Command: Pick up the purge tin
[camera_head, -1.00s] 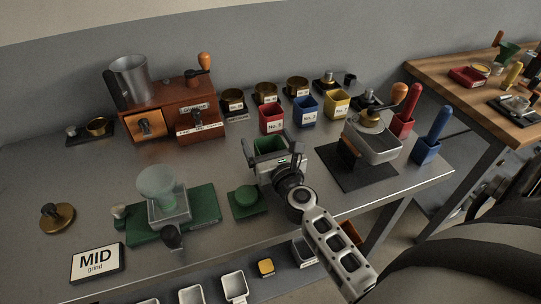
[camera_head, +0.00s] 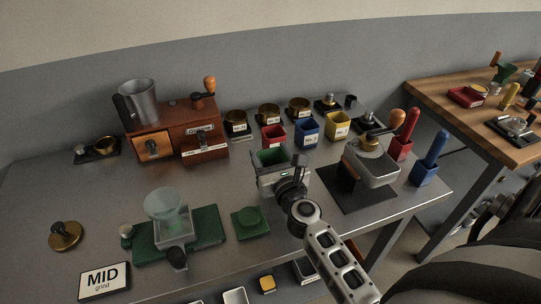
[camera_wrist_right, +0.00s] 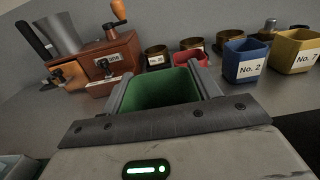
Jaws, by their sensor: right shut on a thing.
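A green, open-topped square tin (camera_head: 271,156) is between the jaws of my right gripper (camera_head: 279,164); I take it for the purge tin, as no label on it can be read. In the right wrist view the tin (camera_wrist_right: 162,90) sits upright between the two fingers (camera_wrist_right: 164,84), with its open mouth showing. The gripper is shut on it. Its lower part is hidden by the gripper, so its height over the bench is hard to tell. My left gripper is not in view.
Just beyond the held tin stand red (camera_head: 273,136), blue (camera_head: 307,129) and yellow (camera_head: 338,124) tins. A green pad (camera_head: 250,222) and a green-based glass-topped device (camera_head: 208,225) lie left.

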